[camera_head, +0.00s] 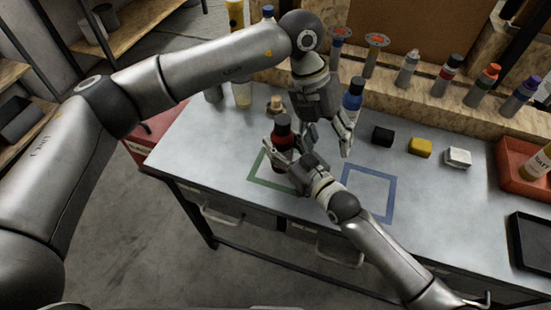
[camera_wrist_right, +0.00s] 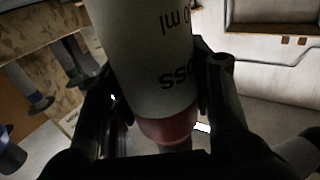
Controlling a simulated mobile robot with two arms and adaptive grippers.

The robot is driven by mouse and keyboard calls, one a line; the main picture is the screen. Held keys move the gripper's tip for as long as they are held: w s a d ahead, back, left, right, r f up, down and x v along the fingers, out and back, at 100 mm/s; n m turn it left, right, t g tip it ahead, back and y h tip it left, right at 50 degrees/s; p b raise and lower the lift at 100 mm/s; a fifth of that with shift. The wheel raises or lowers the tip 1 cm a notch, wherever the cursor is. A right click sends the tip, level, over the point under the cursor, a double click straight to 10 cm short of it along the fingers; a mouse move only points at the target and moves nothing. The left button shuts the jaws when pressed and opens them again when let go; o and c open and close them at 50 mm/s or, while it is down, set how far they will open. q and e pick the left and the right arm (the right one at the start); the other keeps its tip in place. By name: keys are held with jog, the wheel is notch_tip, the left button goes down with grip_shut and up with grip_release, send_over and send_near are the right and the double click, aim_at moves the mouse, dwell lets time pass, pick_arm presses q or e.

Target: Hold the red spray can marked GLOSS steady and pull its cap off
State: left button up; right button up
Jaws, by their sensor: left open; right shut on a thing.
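The red spray can (camera_head: 280,135) with a dark cap (camera_head: 282,121) stands upright at the green square outline (camera_head: 258,181); whether it touches the table is hidden. My right gripper (camera_head: 285,155) is shut around its body. In the right wrist view, the fingers of my right gripper (camera_wrist_right: 165,105) flank the can (camera_wrist_right: 150,60), whose pale label shows "OSS" and "ml" upside down above a red band. The cap is not clearly seen there. My left gripper (camera_head: 328,138) is open and empty, pointing down just right of the can and apart from the cap.
A blue can (camera_head: 351,101) stands close behind my left gripper. Black (camera_head: 382,136), yellow (camera_head: 420,147) and white (camera_head: 457,157) blocks lie to the right. A blue square outline (camera_head: 391,200) is bare. Several bottles line the back ledge. A red bin (camera_head: 508,180) and black tray (camera_head: 533,241) are far right.

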aim_at(282, 127)
pick_arm(q)
jog(key=s+d+g+h, duration=0.3)
jog(key=s+d+h, duration=0.4)
jog(key=s+d, duration=0.55)
jog(key=s+d+r+n+t+h, duration=0.2)
jog(key=d+r+n+h, duration=0.2)
jog(key=r+n+h, duration=0.55)
jog(key=w+a+r+n+t+y, duration=0.1)
jog(key=w+a+n+t, duration=0.35)
jog(key=n+t, duration=0.4)
jog(key=w+a+r+n+t+y, duration=0.1)
jog(key=w+a+n+t+y, duration=0.15)
jog(key=a+n+t, duration=0.55)
jog(key=w+a+f+n+t+y, duration=0.2)
jog(key=a+f+n+t+y, duration=0.2)
jog(key=a+f+n+y, duration=1)
jog(key=shift+m+y, duration=0.3)
jog(key=shift+w+d+r, duration=0.1)
jog(key=shift+w+d, duration=0.05)
jog(key=shift+w, duration=1.85)
jog(key=shift+w+d+r, duration=0.1)
jog(key=shift+w, duration=1.9)
jog(key=shift+w+d+r, duration=0.1)
jog(key=shift+w+d, duration=0.05)
jog(key=shift+w, duration=1.85)
